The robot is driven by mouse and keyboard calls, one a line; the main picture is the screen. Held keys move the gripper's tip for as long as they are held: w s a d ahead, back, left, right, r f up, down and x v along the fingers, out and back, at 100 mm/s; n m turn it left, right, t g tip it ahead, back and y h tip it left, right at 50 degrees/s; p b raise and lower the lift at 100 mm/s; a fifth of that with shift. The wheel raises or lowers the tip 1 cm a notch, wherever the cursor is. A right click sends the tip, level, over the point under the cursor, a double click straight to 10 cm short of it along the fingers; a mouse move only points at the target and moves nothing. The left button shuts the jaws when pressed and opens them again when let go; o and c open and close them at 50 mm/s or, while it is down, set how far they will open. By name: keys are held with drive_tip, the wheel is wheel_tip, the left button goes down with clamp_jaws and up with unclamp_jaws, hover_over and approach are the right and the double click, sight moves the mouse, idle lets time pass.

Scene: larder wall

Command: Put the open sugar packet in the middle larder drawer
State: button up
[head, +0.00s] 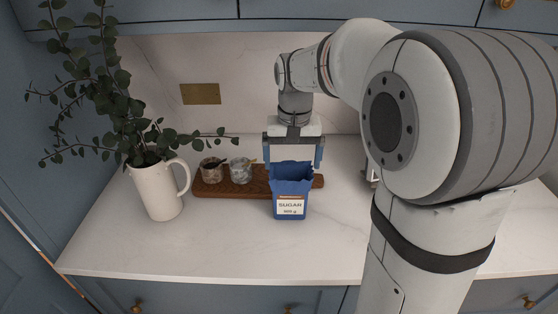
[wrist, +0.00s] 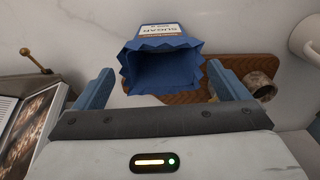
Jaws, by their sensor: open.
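The open sugar packet (head: 290,192) is blue with a white label and a jagged open top. It stands upright on the white counter, in front of the wooden board. In the wrist view the packet (wrist: 160,62) shows its open mouth towards the camera, between and beyond my fingertips. My gripper (head: 294,152) is open and points down just above and behind the packet in the head view. In the wrist view its two blue fingers (wrist: 165,88) are apart with nothing held between them. Drawer fronts (head: 210,298) show below the counter, shut; I cannot tell which is the middle larder drawer.
A white jug (head: 158,190) with leafy branches stands at the left. An open book (wrist: 25,125) lies at the left in the wrist view. The front counter is clear.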

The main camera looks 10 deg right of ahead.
sight(291, 176)
drive_tip(key=shift+o, duration=0.4)
drive_tip(key=w, duration=0.2)
drive_tip(key=shift+w+r, duration=0.25)
drive_tip(key=shift+w, duration=0.1)
drive_tip(key=f, duration=0.2)
drive_tip(key=f+p, duration=0.1)
drive_tip(key=f, duration=0.1)
drive_tip(key=s+f, duration=0.1)
drive_tip(key=f, duration=0.2)
drive_tip(key=shift+d, duration=0.15)
drive_tip(key=shift+w+f, duration=0.1)
drive_tip(key=shift+f, duration=0.3)
drive_tip(key=c, duration=1.3)
